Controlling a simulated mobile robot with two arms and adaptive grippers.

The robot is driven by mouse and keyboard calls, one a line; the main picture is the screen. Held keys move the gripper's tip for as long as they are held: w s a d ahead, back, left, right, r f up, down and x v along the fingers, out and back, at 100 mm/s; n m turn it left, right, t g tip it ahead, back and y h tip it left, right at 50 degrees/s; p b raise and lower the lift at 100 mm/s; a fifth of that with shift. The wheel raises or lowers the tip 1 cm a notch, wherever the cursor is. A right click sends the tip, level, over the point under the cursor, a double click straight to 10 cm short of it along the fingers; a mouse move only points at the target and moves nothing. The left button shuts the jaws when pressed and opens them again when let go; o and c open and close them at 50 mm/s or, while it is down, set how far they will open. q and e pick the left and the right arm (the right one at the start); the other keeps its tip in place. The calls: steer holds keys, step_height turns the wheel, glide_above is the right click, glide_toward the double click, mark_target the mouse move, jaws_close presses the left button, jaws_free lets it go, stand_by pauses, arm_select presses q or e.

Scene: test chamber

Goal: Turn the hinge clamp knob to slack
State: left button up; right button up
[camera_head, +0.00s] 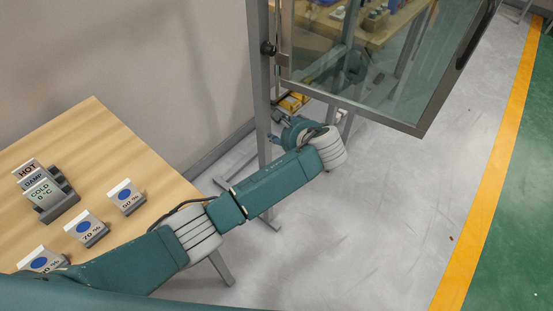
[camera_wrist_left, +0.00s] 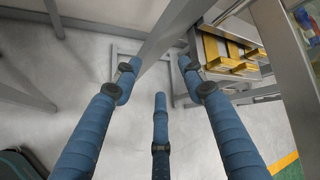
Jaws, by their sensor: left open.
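A dark round knob (camera_head: 267,48) sits on the grey upright post of a frame, beside the hinged edge of a glass door (camera_head: 370,60). The door stands swung out from the post. My left arm reaches across the table corner, and its gripper (camera_head: 277,127) is low beside the post, well below the knob and partly hidden by my wrist. In the left wrist view the three blue fingers of my left gripper (camera_wrist_left: 159,75) are spread with nothing between them. The knob does not show there. My right gripper is not in view.
A wooden table (camera_head: 95,135) on the left carries a dark holder (camera_head: 62,195) with HOT, DAMP and COLD cards and several percent cards. A grey post (camera_wrist_left: 172,30) rises close beyond the fingers; yellow items (camera_wrist_left: 230,60) lie to the right. Grey floor (camera_head: 370,210) is clear.

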arm_select(q)
step_height(320, 180, down, 10)
steer(key=s+a+n+g+h, duration=0.1)
steer(key=s, duration=0.1)
steer(key=shift+s+a, duration=0.35)
steer(key=shift+g, duration=0.3)
